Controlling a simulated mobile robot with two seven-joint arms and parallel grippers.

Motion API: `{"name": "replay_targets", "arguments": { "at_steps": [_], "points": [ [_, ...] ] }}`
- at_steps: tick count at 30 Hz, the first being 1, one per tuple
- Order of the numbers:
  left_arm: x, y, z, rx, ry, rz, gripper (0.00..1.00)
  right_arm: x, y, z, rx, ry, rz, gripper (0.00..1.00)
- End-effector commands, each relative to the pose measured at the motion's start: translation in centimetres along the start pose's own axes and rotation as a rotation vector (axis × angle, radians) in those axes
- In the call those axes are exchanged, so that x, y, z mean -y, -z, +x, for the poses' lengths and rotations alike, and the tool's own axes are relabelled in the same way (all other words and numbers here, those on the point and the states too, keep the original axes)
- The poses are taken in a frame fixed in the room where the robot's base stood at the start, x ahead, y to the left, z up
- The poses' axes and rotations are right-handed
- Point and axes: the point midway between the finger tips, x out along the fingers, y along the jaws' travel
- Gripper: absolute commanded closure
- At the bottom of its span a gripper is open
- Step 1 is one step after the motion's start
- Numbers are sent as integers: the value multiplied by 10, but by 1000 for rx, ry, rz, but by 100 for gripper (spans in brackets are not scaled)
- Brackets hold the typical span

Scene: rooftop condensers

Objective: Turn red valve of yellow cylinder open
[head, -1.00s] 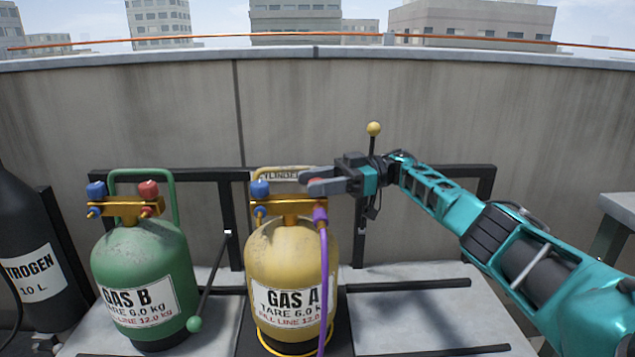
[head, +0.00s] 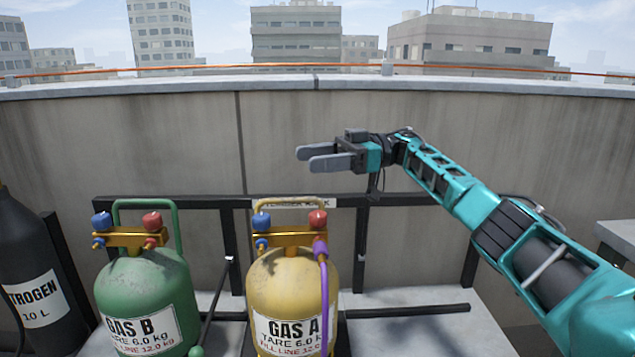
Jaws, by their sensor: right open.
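The yellow cylinder (head: 291,291), labelled GAS A, stands upright at the middle bottom. Its red valve (head: 317,219) sits at the right end of a brass manifold (head: 289,239), above a purple hose fitting (head: 320,248). A blue valve (head: 261,221) is at the manifold's left end. My right gripper (head: 310,158) is open and empty. It points left, above the red valve in the picture and apart from it. My left gripper is not in view.
A green GAS B cylinder (head: 148,297) with its own red valve (head: 152,221) and blue valve (head: 102,221) stands to the left. A black nitrogen cylinder (head: 38,285) is at the far left. A black rack rail (head: 420,199) and concrete wall (head: 440,150) are behind.

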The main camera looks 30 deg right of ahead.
Motion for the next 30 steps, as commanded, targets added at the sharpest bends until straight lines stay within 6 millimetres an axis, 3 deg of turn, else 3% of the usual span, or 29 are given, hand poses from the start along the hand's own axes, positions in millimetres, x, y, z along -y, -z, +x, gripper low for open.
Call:
{"name": "replay_targets", "arguments": {
  "at_steps": [1, 6, 12, 30],
  "points": [
    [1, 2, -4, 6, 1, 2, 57, 0, 18, 0, 0, -1, -5, 37],
    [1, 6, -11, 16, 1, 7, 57, 0, 54, 0, 1, 0, -3, 37],
    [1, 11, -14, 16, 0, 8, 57, 0, 78, 0, 1, 0, -1, 37],
    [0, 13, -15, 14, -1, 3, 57, 0, 84, 0, 1, 0, 1, 37]
  ]
}}
